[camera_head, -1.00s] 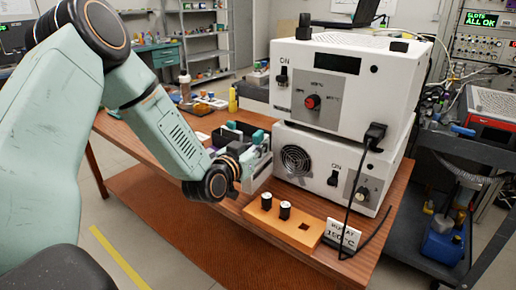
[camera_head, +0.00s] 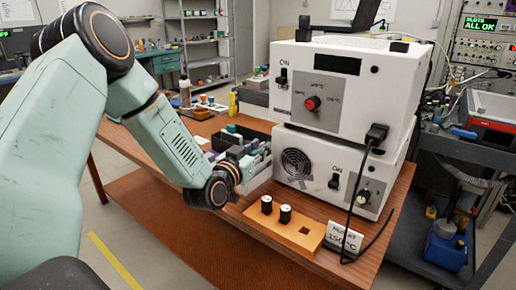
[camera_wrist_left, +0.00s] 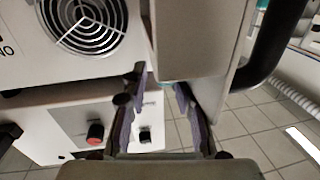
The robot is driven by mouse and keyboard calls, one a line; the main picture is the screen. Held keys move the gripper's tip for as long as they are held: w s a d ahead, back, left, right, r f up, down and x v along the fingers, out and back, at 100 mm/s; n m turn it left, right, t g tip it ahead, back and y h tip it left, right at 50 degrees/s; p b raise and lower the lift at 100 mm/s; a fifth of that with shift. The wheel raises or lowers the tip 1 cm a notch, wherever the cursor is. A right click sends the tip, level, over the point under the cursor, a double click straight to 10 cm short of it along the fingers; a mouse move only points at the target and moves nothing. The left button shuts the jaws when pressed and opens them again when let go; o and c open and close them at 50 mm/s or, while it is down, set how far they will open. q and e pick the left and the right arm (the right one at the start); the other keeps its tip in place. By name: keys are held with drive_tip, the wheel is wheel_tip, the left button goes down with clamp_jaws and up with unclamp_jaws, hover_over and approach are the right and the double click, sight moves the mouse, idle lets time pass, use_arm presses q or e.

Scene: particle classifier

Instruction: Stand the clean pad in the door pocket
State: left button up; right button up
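My left gripper (camera_head: 243,153) is at the grey-walled box (camera_head: 260,170) beside the lower white unit. In the left wrist view, the purple fingers of this gripper (camera_wrist_left: 160,88) stand apart, with floor tiles showing between them. I cannot pick out the clean pad for certain. My right gripper is not in view.
Two stacked white units (camera_head: 342,88) stand right of my gripper. An orange block (camera_head: 285,228) with two black cylinders and a small sign (camera_head: 343,238) are in front. A black cable hangs over the units. Small items lie behind on the table (camera_head: 150,135).

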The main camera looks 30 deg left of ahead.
sight(257, 165)
use_arm(q)
drive_tip(key=shift+o, duration=0.6)
drive_tip(key=shift+g, duration=0.8)
drive_tip(key=f, duration=0.1)
drive_tip(key=s+f, duration=0.1)
drive_tip(key=f, duration=0.2)
drive_tip(key=shift+s+d+f, duration=0.25)
drive_tip(key=shift+d, duration=0.15)
drive_tip(key=shift+s, duration=0.1)
drive_tip(key=shift+t, duration=0.5)
drive_tip(key=s, duration=0.1)
drive_tip(key=s+r, duration=0.2)
drive_tip(key=s, duration=0.1)
drive_tip(key=shift+a+r, duration=0.15)
drive_tip(key=shift+r, duration=0.1)
drive_tip(key=shift+s+r, duration=0.9)
drive_tip(key=shift+r, duration=0.05)
drive_tip(key=shift+d, duration=0.2)
drive_tip(key=shift+s+r+t, duration=0.1)
drive_tip(key=shift+r+t, duration=0.1)
drive_tip(key=shift+t, duration=0.1)
